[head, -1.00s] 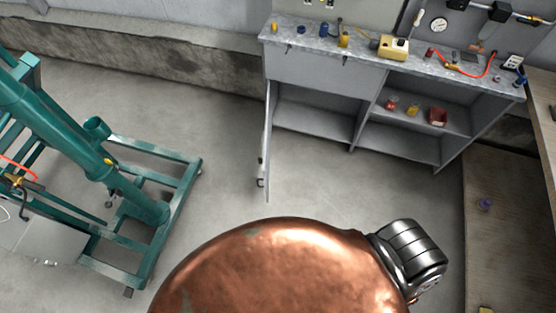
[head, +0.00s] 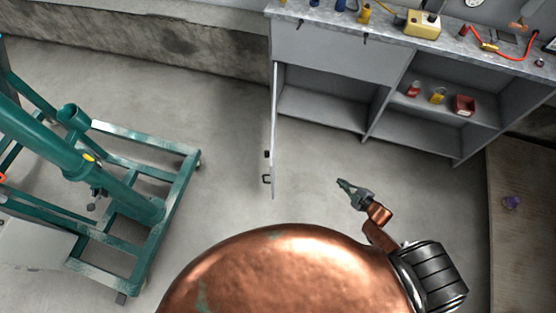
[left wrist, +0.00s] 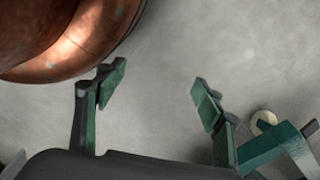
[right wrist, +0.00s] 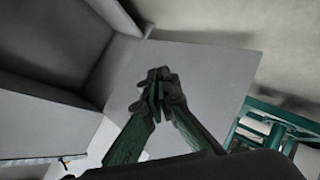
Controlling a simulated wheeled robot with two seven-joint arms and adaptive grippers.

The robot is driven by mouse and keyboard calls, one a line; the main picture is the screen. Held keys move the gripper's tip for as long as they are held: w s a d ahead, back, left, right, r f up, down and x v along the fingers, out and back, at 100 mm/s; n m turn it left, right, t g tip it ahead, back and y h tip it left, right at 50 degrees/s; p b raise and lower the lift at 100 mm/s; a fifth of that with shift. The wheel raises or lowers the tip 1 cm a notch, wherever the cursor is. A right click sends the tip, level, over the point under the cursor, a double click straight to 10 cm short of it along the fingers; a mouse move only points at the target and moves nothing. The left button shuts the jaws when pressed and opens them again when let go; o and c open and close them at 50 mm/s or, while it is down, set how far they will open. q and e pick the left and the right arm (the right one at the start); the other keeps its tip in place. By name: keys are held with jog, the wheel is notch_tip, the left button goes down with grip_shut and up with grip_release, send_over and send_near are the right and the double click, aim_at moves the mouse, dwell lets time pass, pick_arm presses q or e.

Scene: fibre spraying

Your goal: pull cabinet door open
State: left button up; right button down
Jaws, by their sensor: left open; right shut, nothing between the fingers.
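The cabinet (head: 335,50) is grey, with its left compartment open to view. Its door (head: 274,130) stands swung out from the left side, seen nearly edge-on, with a dark handle (head: 266,179) near its outer end. My right gripper (head: 343,185) is to the right of the door, shut and empty, apart from the handle. In the right wrist view my right gripper (right wrist: 160,88) shows in front of a pale panel (right wrist: 215,75), which looks like the door's inner face; contact cannot be told. My left gripper (left wrist: 157,92) is open and empty over bare floor, outside the head view.
A green wheeled frame (head: 175,200) stands at the left. The cabinet top (head: 385,32) holds tools and a yellow box (head: 423,24); small items sit on the right shelf (head: 480,120). A wooden surface (head: 515,240) is at the right. The floor before the cabinet is clear.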

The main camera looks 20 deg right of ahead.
jog(key=w+a+r+n+t+y+b, duration=0.1)
jog(key=w+a+r+n+y+b, duration=0.35)
jog(key=w+r+n, duration=0.35)
jog(key=a+r+n+g+y+b, duration=0.75)
jog(key=a+n+y+b, duration=0.2)
jog(key=n, duration=0.25)
pick_arm(q)
jog(key=w+d+r+b, duration=0.15)
jog(key=w+r, duration=0.25)
jog(key=r, duration=0.9)
jog(key=shift+t+h, duration=0.3)
jog(key=shift+h, duration=0.3)
jog(key=shift+w+d+f+b, duration=0.2)
jog(key=shift+w+d+f, duration=0.3)
jog(key=shift+f, duration=0.15)
jog(key=shift+w+d+f+b, duration=0.2)
jog(key=shift+w+d+f, duration=0.15)
jog(key=shift+w+f, duration=0.25)
jog(key=shift+w+d+f+b, duration=0.2)
jog(key=shift+w+d+f, duration=0.25)
jog(key=shift+f, duration=0.25)
pick_arm(e)
jog(key=w+x, duration=0.1)
jog(key=x, duration=1.2)
jog(key=shift+w+a+r+t, duration=0.25)
jog(key=shift+r+t, duration=0.2)
jog(key=shift+r, duration=0.3)
